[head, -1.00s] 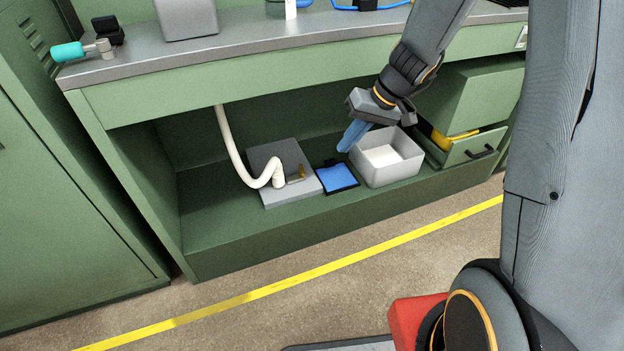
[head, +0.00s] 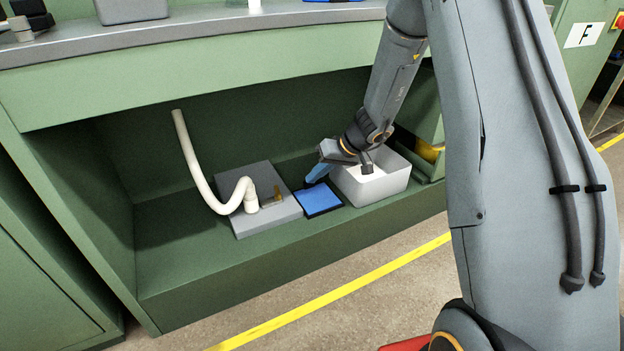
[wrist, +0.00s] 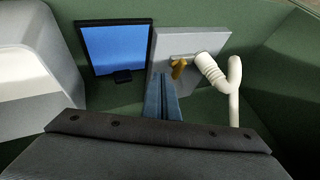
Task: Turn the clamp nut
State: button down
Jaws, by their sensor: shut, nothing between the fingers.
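A small brass-coloured part (head: 274,194), likely the clamp nut, sits beside the lower end of a white hose (head: 203,186) on a grey plate (head: 281,214) on the lower shelf. The brass part also shows in the wrist view (wrist: 179,68), left of the hose end and just beyond my fingertips. My gripper (head: 310,181) is shut and empty, its blue fingers angled down to the left above a black-framed blue pad. The fingers (wrist: 163,78) point towards the brass part in the wrist view, apart from it as far as I can tell.
The black-framed blue pad (head: 318,200) lies between the grey plate and a pale open box (head: 372,193). My wrist is over the box. The bench top (head: 190,35) overhangs the shelf. The shelf front, left of the plate, is clear.

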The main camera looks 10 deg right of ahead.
aim_at(278, 194)
jog(key=b+x, duration=0.3)
jog(key=x, duration=0.4)
jog(key=shift+f, duration=0.2)
jog(key=shift+s+a+r+b, duration=0.1)
jog(key=shift+a+b, duration=0.35)
jog(key=shift+a, duration=0.8)
jog(key=shift+s+a, duration=0.1)
jog(key=shift+a, duration=0.7)
jog(key=shift+r, duration=0.1)
